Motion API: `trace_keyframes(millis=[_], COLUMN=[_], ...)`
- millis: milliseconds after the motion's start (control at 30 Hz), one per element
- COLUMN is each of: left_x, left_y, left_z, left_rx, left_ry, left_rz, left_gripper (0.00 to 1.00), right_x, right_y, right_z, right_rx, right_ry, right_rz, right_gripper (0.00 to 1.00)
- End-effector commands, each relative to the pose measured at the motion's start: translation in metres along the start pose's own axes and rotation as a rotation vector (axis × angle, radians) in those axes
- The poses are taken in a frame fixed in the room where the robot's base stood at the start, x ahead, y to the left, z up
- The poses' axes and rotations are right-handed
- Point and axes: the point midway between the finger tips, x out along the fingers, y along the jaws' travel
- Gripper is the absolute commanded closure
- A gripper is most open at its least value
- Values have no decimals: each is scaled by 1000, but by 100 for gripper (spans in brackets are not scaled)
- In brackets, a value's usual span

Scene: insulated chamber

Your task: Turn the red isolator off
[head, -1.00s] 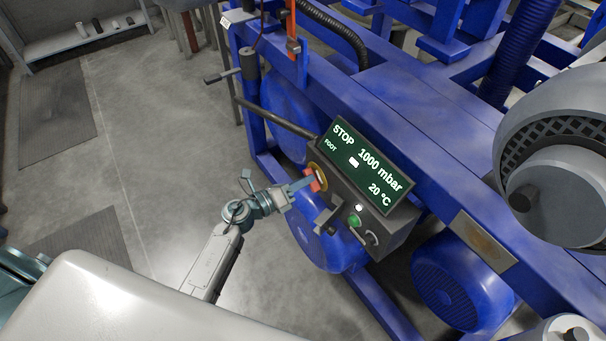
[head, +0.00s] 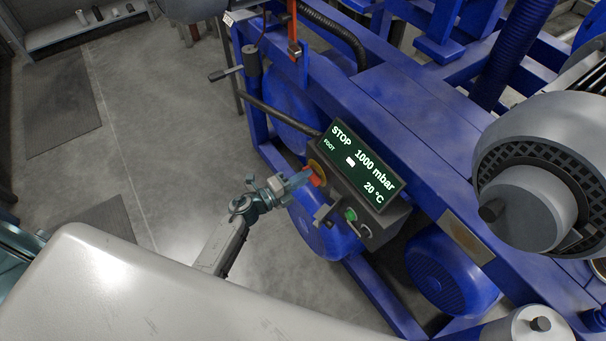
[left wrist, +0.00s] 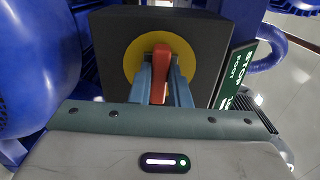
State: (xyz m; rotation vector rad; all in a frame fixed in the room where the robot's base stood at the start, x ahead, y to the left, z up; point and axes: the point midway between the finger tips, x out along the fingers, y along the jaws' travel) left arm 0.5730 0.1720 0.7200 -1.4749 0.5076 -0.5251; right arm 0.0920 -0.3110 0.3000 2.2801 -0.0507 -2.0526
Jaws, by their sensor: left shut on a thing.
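The red isolator (left wrist: 161,52) is a red handle on a yellow round plate (left wrist: 134,66) on the end face of a dark control box (left wrist: 112,38). In the left wrist view the handle stands upright in the picture. My left gripper (left wrist: 160,82) is shut on it, with one blue-grey finger on each side. In the head view the red handle (head: 315,177) shows at the tips of my left gripper (head: 304,178), which partly hides it and the yellow plate. My right gripper is not in view.
The box's display (head: 360,165) reads STOP, 1000 mbar, 20 °C. A green button (head: 351,214) and a dark knob sit beside it. Blue frame beams (head: 400,125) and a blue motor (head: 452,272) surround the box. Grey floor (head: 165,130) lies open at left.

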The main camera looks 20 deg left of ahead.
Motion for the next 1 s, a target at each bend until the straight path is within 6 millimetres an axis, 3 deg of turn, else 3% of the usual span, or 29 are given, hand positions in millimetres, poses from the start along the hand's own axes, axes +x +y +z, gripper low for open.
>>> trace_keyframes(millis=[633, 667, 767, 1000], left_x=[0, 0, 0, 0], left_y=[1, 1, 1, 1], left_z=[0, 0, 0, 0], left_rx=[-51, -51, -51, -50], left_ry=[-1, -1, -1, 0], left_rz=[1, 1, 1, 1], left_gripper=[100, 80, 62, 62], right_x=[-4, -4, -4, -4], right_y=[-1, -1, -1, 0], right_z=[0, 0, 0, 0], right_rx=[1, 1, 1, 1], right_ry=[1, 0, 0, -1], right_rz=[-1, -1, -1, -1], right_gripper=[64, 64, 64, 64])
